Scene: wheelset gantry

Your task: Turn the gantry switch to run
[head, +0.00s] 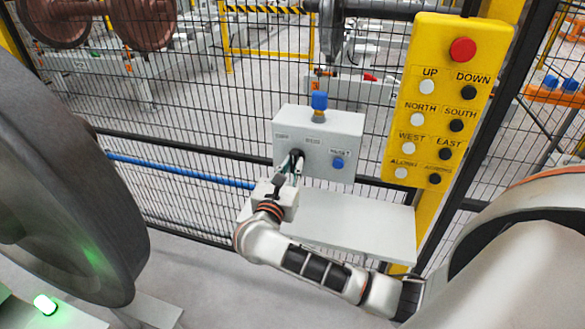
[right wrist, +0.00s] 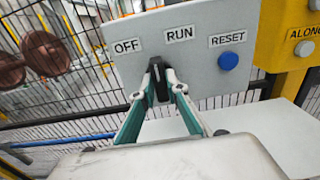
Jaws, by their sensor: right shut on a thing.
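The grey control box (head: 345,130) stands in front of the mesh fence, and its sloped face (right wrist: 200,80) fills much of the right wrist view. Labels OFF, RUN and RESET run left to right on it. A black switch knob (right wrist: 158,84) sits below and between OFF and RUN. My right gripper (right wrist: 160,82) is shut on the knob, one finger on each side. In the head view the right gripper (head: 295,163) reaches the box's left part and largely hides the knob. Exactly where the knob points is hard to tell. My left gripper is not in view.
A blue reset button (right wrist: 228,61) is right of the knob. A blue-topped fitting (head: 319,101) stands on the box. A yellow button panel (head: 440,100) rises at right, and a white shelf (head: 350,222) lies below. A large dark wheel (head: 75,190) fills the left.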

